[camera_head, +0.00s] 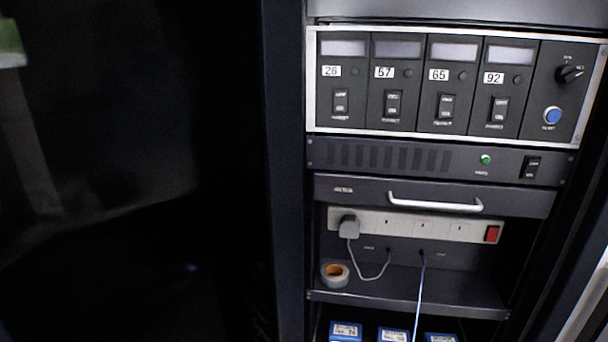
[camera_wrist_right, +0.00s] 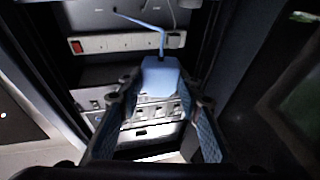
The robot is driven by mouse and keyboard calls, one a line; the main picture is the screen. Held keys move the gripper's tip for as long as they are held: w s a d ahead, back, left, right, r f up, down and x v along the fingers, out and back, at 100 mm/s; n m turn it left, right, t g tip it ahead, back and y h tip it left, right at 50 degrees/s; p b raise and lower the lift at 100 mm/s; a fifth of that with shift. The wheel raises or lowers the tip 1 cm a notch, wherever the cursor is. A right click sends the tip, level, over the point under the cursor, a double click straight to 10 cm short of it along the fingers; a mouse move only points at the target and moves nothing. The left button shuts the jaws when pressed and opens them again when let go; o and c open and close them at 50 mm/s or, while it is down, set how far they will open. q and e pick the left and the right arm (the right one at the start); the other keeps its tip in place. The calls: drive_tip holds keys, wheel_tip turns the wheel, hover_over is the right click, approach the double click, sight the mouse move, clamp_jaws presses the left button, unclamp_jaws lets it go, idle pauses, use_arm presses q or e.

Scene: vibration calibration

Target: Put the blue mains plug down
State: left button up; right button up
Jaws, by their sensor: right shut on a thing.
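The blue mains plug (camera_wrist_right: 162,72) is between the fingers of my right gripper (camera_wrist_right: 160,90) in the right wrist view. The gripper is shut on it. Its light blue cable (camera_wrist_right: 150,27) leads from the plug to a hole in the rack's back panel. In the head view the plug is out of sight. There the cable (camera_head: 419,292) hangs from the hole below the socket strip and runs out at the bottom edge. Neither gripper shows in the head view.
The white socket strip (camera_head: 405,223) has a grey plug (camera_head: 349,228) at its left end and a red switch (camera_head: 492,233) at its right. A tape roll (camera_head: 335,274) lies on the shelf's left (camera_head: 400,287); the shelf's right is clear. Several blue boxes (camera_head: 393,335) are below.

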drive_tip(key=shift+a, duration=0.15)
drive_tip(key=w+a+r+n+g+y, duration=0.2)
drive_tip(key=a+r+n+g+y, duration=0.1)
drive_tip(key=a+r+n+y, duration=0.25)
drive_tip(key=w+a+r+n+g+y, duration=0.25)
drive_tip(key=a+r+y, duration=0.25)
drive_tip(key=a+y, duration=0.3)
drive_tip(key=w+a+f+n+g+y, duration=0.3)
drive_tip(key=f+n+g+y, duration=0.1)
drive_tip(key=f+g+y, duration=0.1)
drive_tip(key=shift+f+n+g+y, duration=0.15)
drive_tip(key=shift+n+g+y, duration=0.25)
drive_tip(key=shift+g, duration=0.35)
drive_tip(key=shift+s+d+f+n+g+y, duration=0.15)
drive_tip(key=shift+d+n+g+y, duration=0.25)
drive_tip(key=shift+n+g, duration=0.65)
drive_tip(key=shift+s+d+r+n+g+y, duration=0.15)
drive_tip(key=shift+d+n+g+y, duration=0.25)
drive_tip(key=shift+g, duration=1.2)
drive_tip(key=shift+s+d+f+n+g+y, duration=0.2)
drive_tip(key=shift+d+n+g, duration=0.45)
drive_tip(key=shift+g, duration=0.7)
drive_tip(key=shift+a+r, duration=0.1)
drive_tip(key=shift+a, duration=0.1)
